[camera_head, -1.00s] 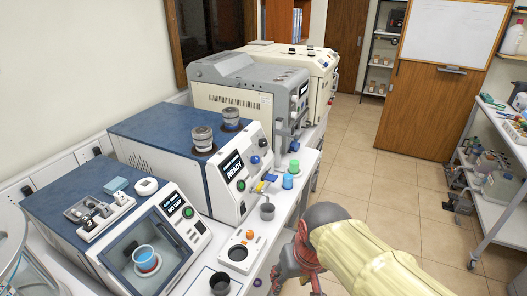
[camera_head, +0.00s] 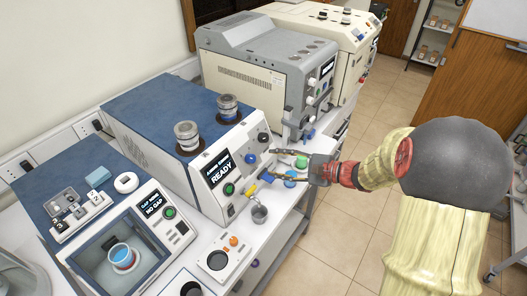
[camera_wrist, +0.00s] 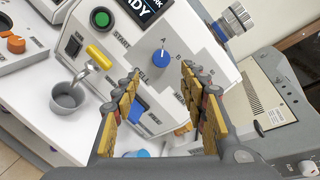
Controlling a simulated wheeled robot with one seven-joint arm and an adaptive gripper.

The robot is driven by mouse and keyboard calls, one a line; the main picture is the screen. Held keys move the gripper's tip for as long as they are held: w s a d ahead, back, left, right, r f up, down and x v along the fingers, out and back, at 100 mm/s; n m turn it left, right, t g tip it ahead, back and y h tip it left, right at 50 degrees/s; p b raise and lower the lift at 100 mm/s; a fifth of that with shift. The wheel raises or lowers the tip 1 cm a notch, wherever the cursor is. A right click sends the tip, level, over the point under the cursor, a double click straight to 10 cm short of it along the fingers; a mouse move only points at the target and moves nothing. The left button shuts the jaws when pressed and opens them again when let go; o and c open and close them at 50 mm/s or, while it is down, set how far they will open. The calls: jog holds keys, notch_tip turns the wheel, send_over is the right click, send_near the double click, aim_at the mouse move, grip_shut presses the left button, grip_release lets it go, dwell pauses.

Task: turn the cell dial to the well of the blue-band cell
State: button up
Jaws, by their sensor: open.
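The cell dial (camera_wrist: 161,58) is a round blue knob marked CELL on the sloped front panel. Its white mark points up toward the letter A in the wrist view. In the head view the dial (camera_head: 251,159) sits right of the READY screen. My gripper (camera_wrist: 160,72) is open, its two fingers apart on either side of the dial in the wrist view. I cannot tell whether they touch it. Two metal cells stand in wells on the blue top: a near one (camera_head: 187,133) and a far one (camera_head: 228,106). The far one shows a bluish band.
A yellow-handled tap (camera_wrist: 98,56) hangs above a grey cup (camera_wrist: 66,97), left of the dial. The green START button (camera_wrist: 102,18) is on the same panel. Green (camera_head: 301,162) and blue (camera_head: 290,180) lids lie close under my gripper. A grey machine (camera_head: 262,75) stands behind.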

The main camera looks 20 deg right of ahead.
aim_at(253, 159)
jog(key=x, duration=0.7)
jog(key=shift+w+a+r+b, duration=0.2)
jog(key=shift+w+a+b, duration=0.05)
jog(key=shift+a+b, duration=0.2)
jog(key=shift+c, duration=1.3)
jog(key=c, duration=0.7)
grip_shut()
